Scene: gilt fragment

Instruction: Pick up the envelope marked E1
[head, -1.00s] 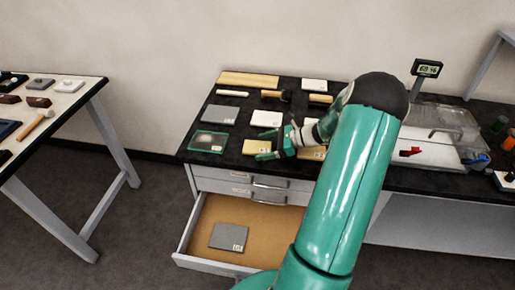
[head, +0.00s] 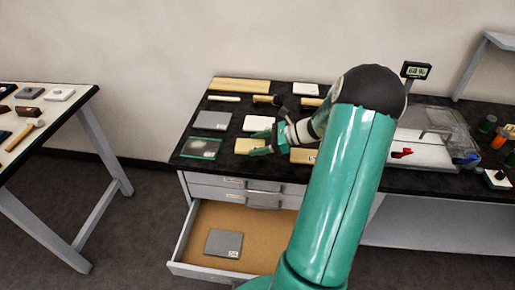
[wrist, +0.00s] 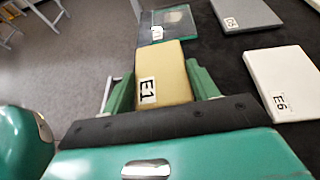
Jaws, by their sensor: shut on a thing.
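The tan envelope marked E1 (wrist: 172,77) lies between the two green fingers of my gripper (wrist: 165,88) in the wrist view, with its label facing up. My gripper is shut on it, one finger along each side. In the head view my gripper (head: 266,146) is over the front of the black counter, and the tan envelope E1 (head: 244,145) shows partly behind the fingers. Whether the envelope is clear of the counter is hard to tell.
A white envelope marked E6 (wrist: 284,82) and a grey one (wrist: 245,14) lie beside it. A glass-like plate (head: 200,148) is to the left. An open drawer (head: 190,266) holding a grey envelope (head: 223,243) juts out below. A clear-lidded case (head: 425,150) stands at right.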

